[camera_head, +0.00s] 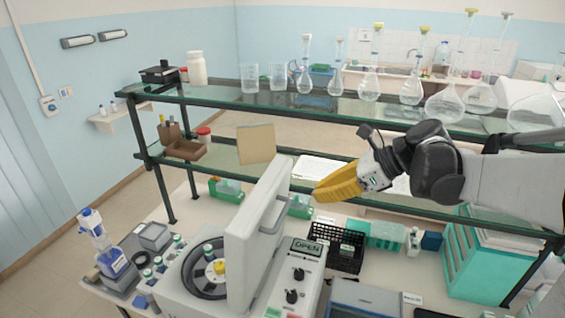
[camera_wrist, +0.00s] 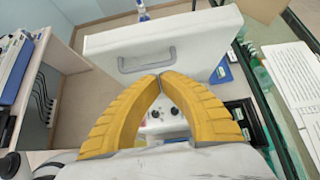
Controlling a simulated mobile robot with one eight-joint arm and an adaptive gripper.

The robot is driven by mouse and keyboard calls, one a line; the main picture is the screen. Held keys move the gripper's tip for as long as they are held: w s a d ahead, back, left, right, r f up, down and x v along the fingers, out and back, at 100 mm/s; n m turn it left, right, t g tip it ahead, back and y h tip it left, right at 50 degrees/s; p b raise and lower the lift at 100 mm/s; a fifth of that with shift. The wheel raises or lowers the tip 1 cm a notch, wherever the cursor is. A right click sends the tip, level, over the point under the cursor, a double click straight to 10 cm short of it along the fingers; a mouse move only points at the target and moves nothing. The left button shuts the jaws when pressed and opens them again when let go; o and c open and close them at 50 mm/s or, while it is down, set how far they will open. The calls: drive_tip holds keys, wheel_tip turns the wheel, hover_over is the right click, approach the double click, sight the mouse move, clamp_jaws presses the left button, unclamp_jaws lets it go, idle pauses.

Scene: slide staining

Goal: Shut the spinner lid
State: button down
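The spinner lid (camera_head: 250,245) is a white slab standing raised, nearly upright, on the spinner (camera_head: 185,295) at the lower middle of the head view. A grey handle (camera_head: 275,217) is on its right face. The round dark rotor bowl (camera_head: 207,290) is exposed to the left of the lid, with a yellow piece at its centre. The display (camera_head: 306,247) reads OPEN. My yellow gripper (camera_head: 318,195) is to the right of the lid's upper part, apparently apart from it. In the wrist view the gripper's fingertips (camera_wrist: 160,76) meet with nothing between them, and the lid (camera_wrist: 195,45) and handle (camera_wrist: 147,60) show beyond.
A two-level glass shelf (camera_head: 320,108) with flasks and beakers stands behind the bench, and my arm reaches across it. A black rack (camera_head: 337,247) and a teal drawer cabinet (camera_head: 488,255) are to the right. Staining bottles (camera_head: 95,230) stand to the left.

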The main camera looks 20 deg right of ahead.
sight(273, 200)
drive_tip(key=x, duration=0.6)
drive_tip(key=shift+r, duration=0.1)
drive_tip(key=w+a, duration=0.1)
drive_tip(key=w+a+p, duration=0.1)
drive_tip(key=shift+a, duration=0.35)
drive_tip(key=shift+w+a+p, duration=0.3)
drive_tip(key=shift+w+a, duration=0.05)
